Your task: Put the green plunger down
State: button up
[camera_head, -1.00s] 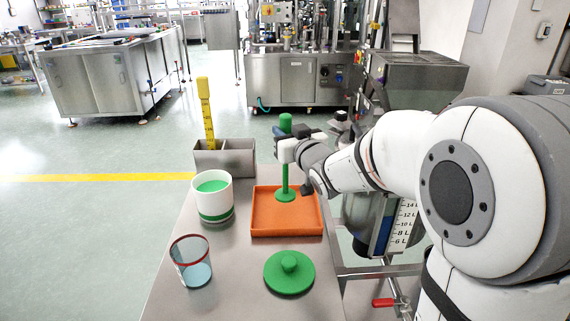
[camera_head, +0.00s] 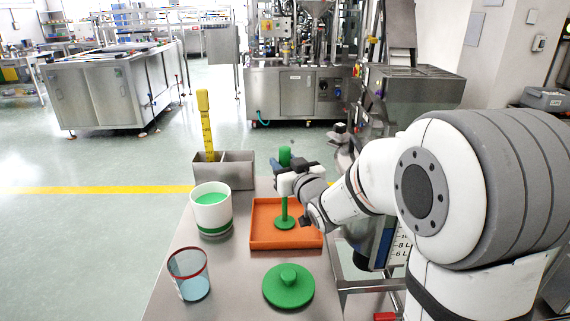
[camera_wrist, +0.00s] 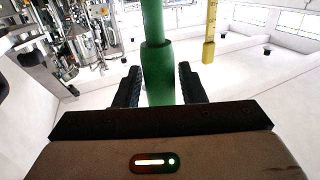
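The green plunger (camera_head: 284,211) is upright, with its round base over the middle of the orange tray (camera_head: 259,238) and seemingly resting on its floor. My gripper (camera_head: 286,182) is around the upper part of its shaft and appears shut on it. In the wrist view the plunger (camera_wrist: 157,75) passes between the two dark fingers of my gripper (camera_wrist: 159,83). Any small gap beside the shaft is hard to judge.
A white pot with green contents (camera_head: 213,217) and a clear red-rimmed cup (camera_head: 193,285) stand left of the tray. A green knobbed lid (camera_head: 302,295) lies in front. A grey bin (camera_head: 238,173) with a yellow stick (camera_head: 206,130) stands behind.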

jog(key=shift+o, duration=0.8)
